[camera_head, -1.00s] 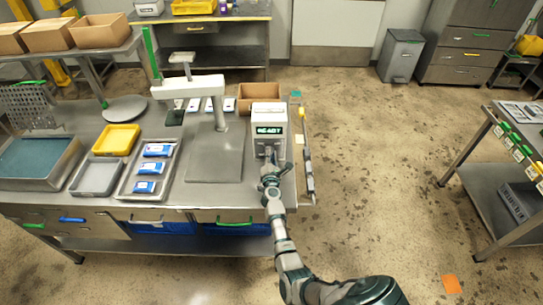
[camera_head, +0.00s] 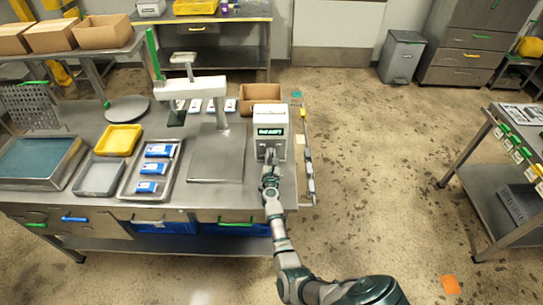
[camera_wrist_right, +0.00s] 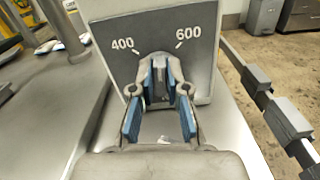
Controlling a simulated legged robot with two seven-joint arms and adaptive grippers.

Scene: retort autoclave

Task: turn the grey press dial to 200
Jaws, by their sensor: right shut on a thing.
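The press control box (camera_head: 270,122) stands at the right end of the steel bench, with a small lit display whose text is too blurred to read for certain. In the right wrist view its sloped face (camera_wrist_right: 205,62) shows the marks 400 and 600. The grey dial (camera_wrist_right: 161,60) is on that face, mostly hidden between my fingers. My right gripper (camera_wrist_right: 160,82) is shut on the dial; it also shows in the head view (camera_head: 270,160) in front of the box. The 200 mark is not visible. My left gripper is not in view.
The press (camera_head: 196,88) and its flat steel plate (camera_head: 215,168) stand left of the box. A cardboard box (camera_head: 259,92) is behind it. A tray with blue-and-white packs (camera_head: 128,190) lies further left. A rail (camera_head: 308,165) runs along the bench's right edge.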

